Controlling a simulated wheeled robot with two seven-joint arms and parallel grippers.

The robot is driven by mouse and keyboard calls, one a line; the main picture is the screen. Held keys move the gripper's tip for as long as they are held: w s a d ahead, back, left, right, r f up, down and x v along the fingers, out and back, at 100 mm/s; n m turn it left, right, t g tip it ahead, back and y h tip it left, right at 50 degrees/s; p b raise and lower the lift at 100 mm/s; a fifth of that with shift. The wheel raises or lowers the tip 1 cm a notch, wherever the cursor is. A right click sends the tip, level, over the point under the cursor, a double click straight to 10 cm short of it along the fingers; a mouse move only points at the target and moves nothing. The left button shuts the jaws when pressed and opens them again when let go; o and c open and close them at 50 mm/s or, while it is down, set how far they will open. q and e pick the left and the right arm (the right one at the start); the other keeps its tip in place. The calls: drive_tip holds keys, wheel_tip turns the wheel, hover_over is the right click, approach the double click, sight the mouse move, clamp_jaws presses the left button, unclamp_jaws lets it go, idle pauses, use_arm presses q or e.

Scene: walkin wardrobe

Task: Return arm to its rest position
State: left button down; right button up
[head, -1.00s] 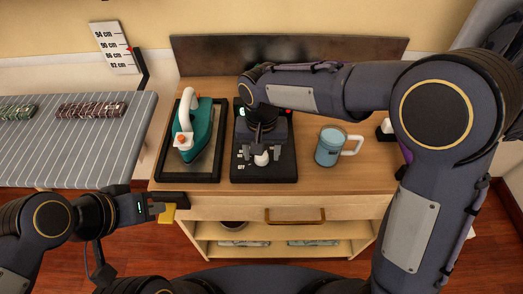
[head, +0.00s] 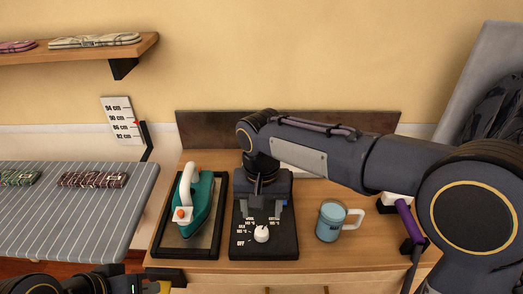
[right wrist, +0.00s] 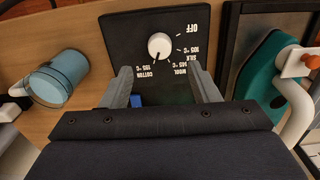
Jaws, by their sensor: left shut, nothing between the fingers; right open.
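My right arm reaches in from the right over the cabinet. Its open, empty gripper (head: 263,210) is above the black control panel (head: 285,245), just behind the white knob (head: 261,235). In the right wrist view the gripper's fingers (right wrist: 163,85) are spread apart over the panel (right wrist: 125,30), with the white knob (right wrist: 160,46) beyond the tips and clear of them. The panel is marked OFF, SILK, WOOL and COTTON with temperatures. My left gripper (head: 165,280) is at the bottom edge of the head view, shut, low in front of the cabinet and partly cut off.
A teal iron (head: 196,205) sits on a black-framed tray (head: 160,235) left of the panel. A blue mug (head: 331,222) stands right of it, near a purple-handled item (head: 408,220). A striped ironing board (head: 75,215) is at left. A wall shelf (head: 80,50) is above.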

drive_tip(key=shift+d, duration=0.1)
drive_tip(key=s+d+r+m+t+y, duration=0.1)
drive_tip(key=s+d+t+y, duration=0.1)
drive_tip(key=s+d, duration=0.55)
drive_tip(key=s+d+r+t+y, duration=0.15)
drive_tip(key=s+d, duration=0.25)
drive_tip(key=d, duration=0.7)
drive_tip(key=s+d+f+t, duration=0.2)
drive_tip(key=s+f, duration=0.1)
drive_tip(key=s, duration=0.3)
drive_tip(key=shift+s, duration=0.35)
